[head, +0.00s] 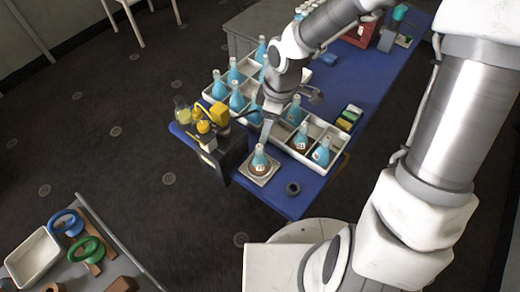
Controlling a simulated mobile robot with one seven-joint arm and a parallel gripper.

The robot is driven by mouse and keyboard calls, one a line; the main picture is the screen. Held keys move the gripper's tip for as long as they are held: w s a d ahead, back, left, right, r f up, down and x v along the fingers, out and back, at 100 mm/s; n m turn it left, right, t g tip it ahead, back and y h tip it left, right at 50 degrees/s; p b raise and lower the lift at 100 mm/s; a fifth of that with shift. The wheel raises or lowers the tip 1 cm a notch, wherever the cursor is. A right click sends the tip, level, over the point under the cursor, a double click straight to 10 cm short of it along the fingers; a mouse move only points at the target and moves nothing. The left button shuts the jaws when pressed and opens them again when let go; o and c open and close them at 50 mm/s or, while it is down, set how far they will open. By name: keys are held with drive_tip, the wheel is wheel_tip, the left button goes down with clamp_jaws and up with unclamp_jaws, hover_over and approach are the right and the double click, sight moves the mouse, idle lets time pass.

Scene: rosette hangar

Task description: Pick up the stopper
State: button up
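A small dark round piece (293,188), which looks like the stopper, sits on the blue table top (318,192) near its front corner. It is too small to make out in detail. My gripper (267,132) points down above the table, behind and left of the dark piece and apart from it. Its tip is close to the flask (259,161) that stands on a pale square plate (261,177). I cannot see whether the fingers are apart or hold anything.
White divided trays (284,146) with several blue-filled flasks lie behind and around the gripper. A dark box with yellow-topped items (222,152) stands at the left edge. Coloured blocks (349,117) lie to the right. A separate table (95,262) is at lower left.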

drive_tip(key=b, duration=0.1)
hover_over(260, 147)
drive_tip(key=d, duration=0.1)
wheel_tip(260, 147, down, 5)
drive_tip(key=shift+a+f+b, duration=0.15)
drive_tip(key=shift+f+b, duration=0.15)
drive_tip(key=shift+f, duration=0.6)
drive_tip(key=shift+a+f+b, duration=0.2)
drive_tip(key=shift+f+b, duration=0.1)
drive_tip(key=shift+f, duration=0.65)
drive_tip(key=shift+a+f+b, duration=0.15)
drive_tip(key=shift+f+b, duration=0.15)
drive_tip(key=shift+f, duration=0.6)
drive_tip(key=shift+c, duration=0.2)
clamp_jaws()
